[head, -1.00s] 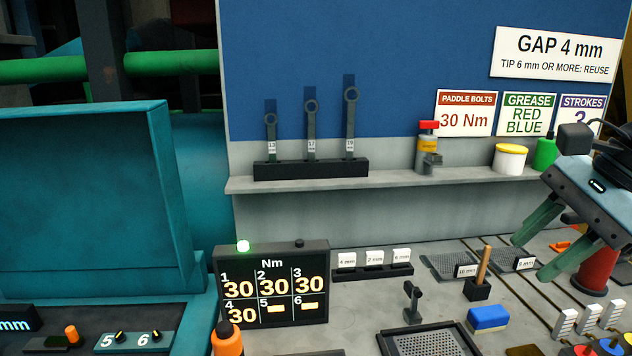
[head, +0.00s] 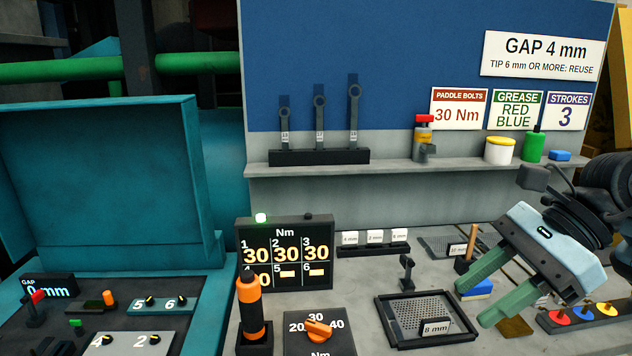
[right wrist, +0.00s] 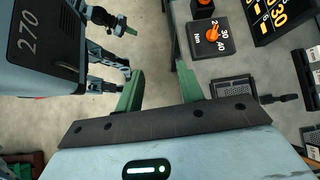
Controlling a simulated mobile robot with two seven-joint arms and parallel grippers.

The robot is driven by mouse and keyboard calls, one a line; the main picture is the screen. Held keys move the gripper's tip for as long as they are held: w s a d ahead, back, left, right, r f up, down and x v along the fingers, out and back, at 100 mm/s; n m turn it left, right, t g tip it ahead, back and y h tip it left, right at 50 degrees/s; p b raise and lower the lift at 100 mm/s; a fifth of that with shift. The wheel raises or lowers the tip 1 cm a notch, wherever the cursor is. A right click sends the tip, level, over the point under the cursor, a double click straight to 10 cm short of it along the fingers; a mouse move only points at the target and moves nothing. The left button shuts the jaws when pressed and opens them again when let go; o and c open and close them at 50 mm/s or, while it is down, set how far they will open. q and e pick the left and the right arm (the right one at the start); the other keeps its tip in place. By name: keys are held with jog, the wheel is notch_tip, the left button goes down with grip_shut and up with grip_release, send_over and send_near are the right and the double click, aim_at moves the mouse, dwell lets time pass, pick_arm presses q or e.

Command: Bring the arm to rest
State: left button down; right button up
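My right gripper (head: 480,303) hangs above the right side of the grey workbench (head: 380,275) in the head view. Its two green fingers are spread apart with nothing between them. The right wrist view also shows its fingers (right wrist: 158,92) apart and empty, with the floor between them. In the head view the fingers overlap the area of a blue block (head: 478,289) and partly hide it.
An orange-and-black tool (head: 250,308) stands before the Nm display (head: 285,228). A torque dial (head: 318,332) and a perforated tray (head: 405,312) lie to its right. Colored knobs (head: 583,313) sit right of my gripper. A shelf (head: 400,168) runs behind. A teal machine (head: 100,180) stands left.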

jog(key=a+f+m+g+y, duration=0.1)
jog(key=a+f+m+y, duration=0.5)
jog(key=a+m+y, duration=0.5)
jog(key=w+d+f+m+t+h, duration=0.1)
jog(key=d+f+m+t+h, duration=0.25)
jog(key=f+m+t, duration=0.55)
jog(key=d+f+m+t+h+b, duration=0.15)
jog(key=f+m+t+h, duration=0.3)
jog(key=f+m, duration=0.55)
jog(key=w+d+f+m+t+h, duration=0.1)
jog(key=d+f+m+t+h, duration=0.35)
jog(key=m, duration=0.85)
pick_arm(q)
jog(key=shift+s+d+f+g, duration=0.2)
jog(key=shift+s+f+g, duration=0.1)
jog(key=shift+s+f, duration=0.85)
pick_arm(e)
jog(key=s+d+f+m+g+h, duration=0.1)
jog(key=s+f+m+g+h, duration=0.4)
jog(key=s+f, duration=1.6)
notch_tip(320, 180, down, 3)
jog(key=m+g, duration=0.3)
jog(key=m, duration=0.2)
jog(key=shift+f, duration=0.15)
